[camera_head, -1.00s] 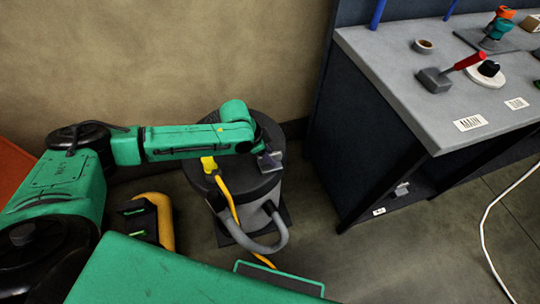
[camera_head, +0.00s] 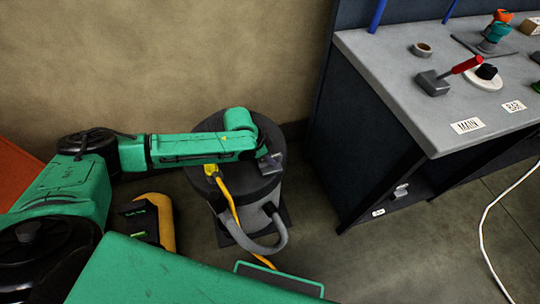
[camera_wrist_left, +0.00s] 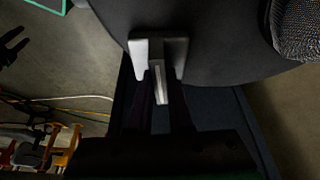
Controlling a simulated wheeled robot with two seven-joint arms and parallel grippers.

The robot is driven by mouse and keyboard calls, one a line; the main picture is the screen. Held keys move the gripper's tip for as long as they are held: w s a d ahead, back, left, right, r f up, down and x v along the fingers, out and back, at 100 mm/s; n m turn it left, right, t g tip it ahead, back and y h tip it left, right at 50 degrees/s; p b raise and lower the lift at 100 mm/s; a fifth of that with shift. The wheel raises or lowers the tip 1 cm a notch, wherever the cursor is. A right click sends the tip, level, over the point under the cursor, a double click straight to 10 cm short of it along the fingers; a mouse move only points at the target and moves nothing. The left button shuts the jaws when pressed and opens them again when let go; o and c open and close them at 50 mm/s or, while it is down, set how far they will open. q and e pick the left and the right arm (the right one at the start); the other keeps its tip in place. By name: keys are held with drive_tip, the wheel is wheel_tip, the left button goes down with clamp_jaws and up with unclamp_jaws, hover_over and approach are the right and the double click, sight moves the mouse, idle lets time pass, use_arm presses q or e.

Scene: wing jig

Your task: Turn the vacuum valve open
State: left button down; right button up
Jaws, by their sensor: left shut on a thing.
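My left gripper (camera_head: 270,162) is low at the right side of the dark lid of a grey drum vacuum (camera_head: 257,185). In the left wrist view my left gripper (camera_wrist_left: 160,75) is shut on a thin pale grey bar (camera_wrist_left: 161,88) beside the lid's edge; I cannot tell whether the bar is the valve's lever. A red-handled lever (camera_head: 465,65) on a grey block stands on the bench, behind a label reading MAIN. My right gripper is not in view.
The grey bench (camera_head: 400,100) at the right holds a tape roll (camera_head: 421,49) and a black knob (camera_head: 487,71) on a white disc. A yellow hose (camera_head: 228,195) and a grey hose (camera_head: 262,246) run by the drum. A white cable (camera_head: 486,220) lies on the clear floor at right.

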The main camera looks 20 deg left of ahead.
use_arm(q)
drive_tip(key=n+p, duration=0.1)
drive_tip(key=n+y+p, duration=0.1)
drive_tip(key=n+p, duration=0.1)
drive_tip(key=n+t+p, duration=0.1)
drive_tip(key=p, duration=0.1)
drive_tip(key=shift+r+n, duration=0.25)
drive_tip(key=shift+n, duration=0.15)
drive_tip(key=n+y+p, duration=0.1)
drive_tip(key=n+p, duration=0.1)
drive_tip(key=n, duration=0.1)
drive_tip(key=shift+f+n+t+y+p, duration=0.1)
drive_tip(key=shift+n+t+y+p, duration=0.2)
drive_tip(key=shift+t+y, duration=0.1)
drive_tip(key=n+y+p, duration=0.1)
drive_tip(key=n, duration=0.1)
drive_tip(key=shift+d+n, duration=0.1)
drive_tip(key=shift+n, duration=0.3)
drive_tip(key=shift+f+n+y, duration=0.1)
drive_tip(key=shift+n+y, duration=0.3)
drive_tip(key=shift+n, duration=0.5)
drive_tip(key=shift+n+y, duration=0.7)
drive_tip(key=shift+n, duration=1.3)
drive_tip(key=shift+g, duration=0.3)
drive_tip(key=shift+w, duration=0.1)
drive_tip(key=c, duration=0.8)
unclamp_jaws()
